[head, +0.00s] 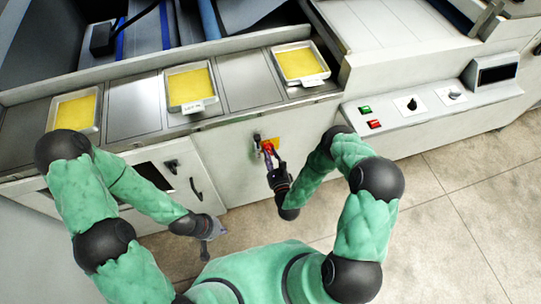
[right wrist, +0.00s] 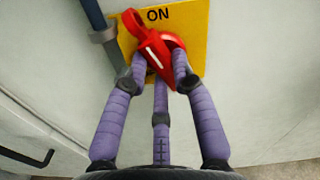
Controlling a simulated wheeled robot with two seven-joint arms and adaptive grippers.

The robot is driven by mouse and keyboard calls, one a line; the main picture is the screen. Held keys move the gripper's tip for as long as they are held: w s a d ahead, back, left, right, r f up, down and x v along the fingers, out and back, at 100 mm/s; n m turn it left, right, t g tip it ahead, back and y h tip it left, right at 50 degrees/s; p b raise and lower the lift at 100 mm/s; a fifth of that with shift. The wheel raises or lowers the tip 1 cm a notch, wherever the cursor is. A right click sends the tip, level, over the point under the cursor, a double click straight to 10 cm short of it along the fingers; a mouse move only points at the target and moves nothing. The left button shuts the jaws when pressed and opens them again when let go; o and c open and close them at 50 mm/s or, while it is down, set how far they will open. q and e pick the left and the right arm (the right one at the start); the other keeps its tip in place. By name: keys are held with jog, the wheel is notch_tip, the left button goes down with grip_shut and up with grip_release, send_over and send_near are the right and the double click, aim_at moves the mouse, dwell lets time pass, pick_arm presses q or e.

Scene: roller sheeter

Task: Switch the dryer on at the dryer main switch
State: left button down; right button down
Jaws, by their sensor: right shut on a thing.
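The dryer main switch has a red handle (right wrist: 158,45) on a yellow plate (right wrist: 190,22) marked "ON" at its top. In the head view the red handle (head: 267,147) and yellow plate (head: 276,143) are on the front panel of the machine. My right gripper (right wrist: 158,72) is shut on the red handle, its purple fingers on both sides; it also shows in the head view (head: 271,157). My left gripper (head: 212,232) hangs low, away from the panel; its fingers are too small to read.
A grey conduit (right wrist: 97,25) runs beside the plate. Black door handles (head: 196,189) are on the panel to the left. Trays of yellow material (head: 190,87) sit on the ledge above. A control box (head: 410,108) with green and red buttons is at right.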

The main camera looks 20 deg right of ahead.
jog(key=shift+m, duration=2.3)
jog(key=c, duration=1)
grip_release()
jog(key=shift+s, duration=0.1)
jog(key=s, duration=1.2)
jog(key=shift+d, duration=0.2)
jog(key=shift+w, duration=0.15)
